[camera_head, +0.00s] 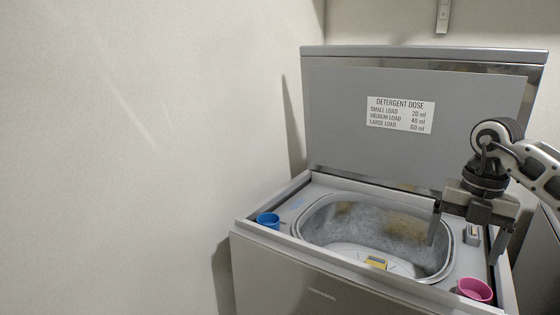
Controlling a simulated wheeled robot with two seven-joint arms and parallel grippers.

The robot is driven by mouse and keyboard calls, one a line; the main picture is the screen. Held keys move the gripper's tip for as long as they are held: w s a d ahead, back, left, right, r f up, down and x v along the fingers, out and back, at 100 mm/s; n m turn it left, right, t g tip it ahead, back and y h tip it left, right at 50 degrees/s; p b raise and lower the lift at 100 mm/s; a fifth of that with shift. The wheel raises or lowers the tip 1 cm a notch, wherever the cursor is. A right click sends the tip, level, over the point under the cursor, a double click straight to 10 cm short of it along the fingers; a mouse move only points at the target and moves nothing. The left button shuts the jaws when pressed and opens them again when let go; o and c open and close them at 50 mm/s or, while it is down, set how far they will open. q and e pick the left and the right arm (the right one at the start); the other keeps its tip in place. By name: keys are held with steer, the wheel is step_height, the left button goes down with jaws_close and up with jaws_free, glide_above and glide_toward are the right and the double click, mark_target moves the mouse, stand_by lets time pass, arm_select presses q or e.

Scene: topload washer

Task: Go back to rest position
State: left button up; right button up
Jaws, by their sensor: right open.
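My right gripper (466,240) comes in from the right and hangs over the right part of the washer's opening, fingers pointing down. It is open, with nothing visible between its fingers. The topload washer (295,272) stands below it with its lid (335,115) raised and leaning back. A label with detergent doses is on the lid's inside. My left gripper is not in view.
A blue cup (268,220) sits at the washer's left top corner. A pink cup (474,290) sits at the right front corner. A small yellow-and-white item (376,262) is in the drum (340,225). A plain wall is on the left.

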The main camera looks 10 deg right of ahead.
steer(key=w+a+f+n+y, duration=0.15)
steer(key=a+f+y, duration=0.25)
steer(key=a, duration=0.5)
steer(key=s+a+f+n+y, duration=0.1)
steer(key=a+f+n+y, duration=0.25)
steer(key=a, duration=0.55)
steer(key=s+a+m+t+y, duration=0.3)
steer(key=a+m+t+y, duration=0.25)
steer(key=a+y, duration=0.75)
steer(key=d+f+m+t+h, duration=0.4)
steer(key=f+m+t+h, duration=0.6)
steer(key=m, duration=0.8)
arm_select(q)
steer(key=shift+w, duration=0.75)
arm_select(e)
steer(key=s+d+f+m+g+h, duration=0.3)
steer(key=s+f+m+g+h, duration=0.2)
steer(key=s+f, duration=0.8)
steer(key=m+h, duration=0.2)
steer(key=h, duration=0.1)
steer(key=shift+d+f, duration=0.15)
steer(key=shift+d, duration=0.2)
